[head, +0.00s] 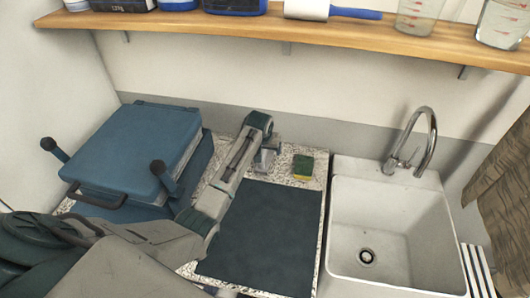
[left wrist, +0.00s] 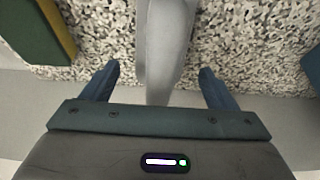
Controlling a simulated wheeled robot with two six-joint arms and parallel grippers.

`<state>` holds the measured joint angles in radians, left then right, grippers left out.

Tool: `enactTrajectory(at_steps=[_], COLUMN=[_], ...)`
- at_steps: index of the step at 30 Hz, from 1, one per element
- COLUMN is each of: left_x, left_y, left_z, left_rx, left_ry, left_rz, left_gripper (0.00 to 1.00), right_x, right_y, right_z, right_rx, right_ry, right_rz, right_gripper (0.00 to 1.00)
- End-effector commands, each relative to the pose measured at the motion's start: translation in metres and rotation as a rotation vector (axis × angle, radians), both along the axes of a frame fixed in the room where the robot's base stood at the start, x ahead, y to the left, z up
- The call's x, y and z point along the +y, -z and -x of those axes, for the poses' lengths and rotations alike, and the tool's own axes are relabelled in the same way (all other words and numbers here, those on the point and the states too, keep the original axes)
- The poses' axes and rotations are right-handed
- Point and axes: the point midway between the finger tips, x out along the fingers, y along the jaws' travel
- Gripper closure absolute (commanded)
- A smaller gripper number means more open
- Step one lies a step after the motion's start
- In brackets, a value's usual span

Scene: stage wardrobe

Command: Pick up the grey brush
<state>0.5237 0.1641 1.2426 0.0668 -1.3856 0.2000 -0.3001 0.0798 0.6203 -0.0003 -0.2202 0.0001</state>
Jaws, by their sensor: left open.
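The grey brush (head: 269,158) stands on the speckled counter near the wall, partly hidden by my left gripper in the head view. In the left wrist view a smooth grey part of the brush (left wrist: 165,45) runs down between the fingers. My left gripper (head: 264,146) is above and around it. In the left wrist view the two blue fingers of the left gripper (left wrist: 160,85) are apart, one on each side of the grey part, with a gap visible on both sides. My right gripper is not in view.
A green and yellow sponge (head: 303,168) lies just right of the brush. A dark mat (head: 262,235) covers the counter in front. A blue case-like press (head: 135,150) stands left, a white sink (head: 390,230) right. A wooden shelf (head: 270,28) runs above.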

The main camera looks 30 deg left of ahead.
Motion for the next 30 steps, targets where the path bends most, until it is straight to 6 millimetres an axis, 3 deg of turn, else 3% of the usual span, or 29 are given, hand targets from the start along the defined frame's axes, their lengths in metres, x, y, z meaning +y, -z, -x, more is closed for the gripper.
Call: enactTrajectory(at_steps=[6, 13, 21, 30], left_x=[0.001, 0.001, 0.001, 0.001], left_y=[0.015, 0.017, 0.017, 0.016], left_z=[-0.006, -0.007, -0.007, -0.007], left_rx=[0.001, -0.001, -0.001, -0.001], left_ry=[0.000, 0.001, 0.001, 0.001], left_rz=[0.000, 0.000, 0.000, 0.000], left_gripper=[0.20, 0.20, 0.71, 0.71], right_x=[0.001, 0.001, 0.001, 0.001], right_y=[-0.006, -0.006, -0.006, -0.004], right_z=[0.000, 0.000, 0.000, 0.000], right_rx=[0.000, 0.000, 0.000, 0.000], right_ry=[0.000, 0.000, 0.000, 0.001], right_rz=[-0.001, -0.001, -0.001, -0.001], right_gripper=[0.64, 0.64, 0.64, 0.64])
